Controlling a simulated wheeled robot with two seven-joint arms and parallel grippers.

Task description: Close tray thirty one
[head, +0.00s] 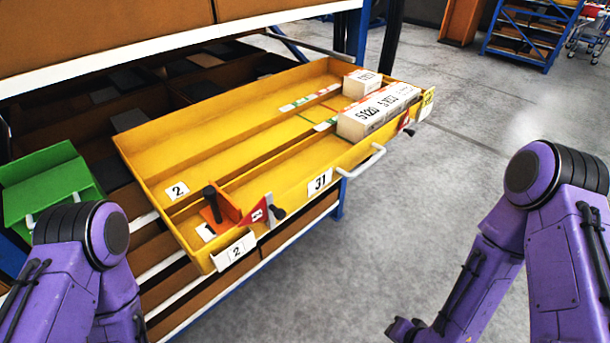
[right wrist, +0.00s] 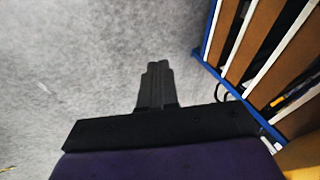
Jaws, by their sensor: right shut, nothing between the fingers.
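Tray 31 is a yellow drawer (head: 290,196) in the head view, pulled out of the rack, with a "31" label and a white bar handle (head: 362,158) on its front. White boxes (head: 376,112) stand at its right end. An orange bracket with a black peg (head: 216,210) stands at its left end. My right gripper (right wrist: 155,68) is shut and empty in the right wrist view, over bare floor and left of the rack. My left gripper is out of view; only the left arm shows.
A green bin (head: 48,190) stands left of the tray. The rack's brown drawer fronts (right wrist: 265,50) also show in the right wrist view. A blue shelf (head: 530,35) stands far back.

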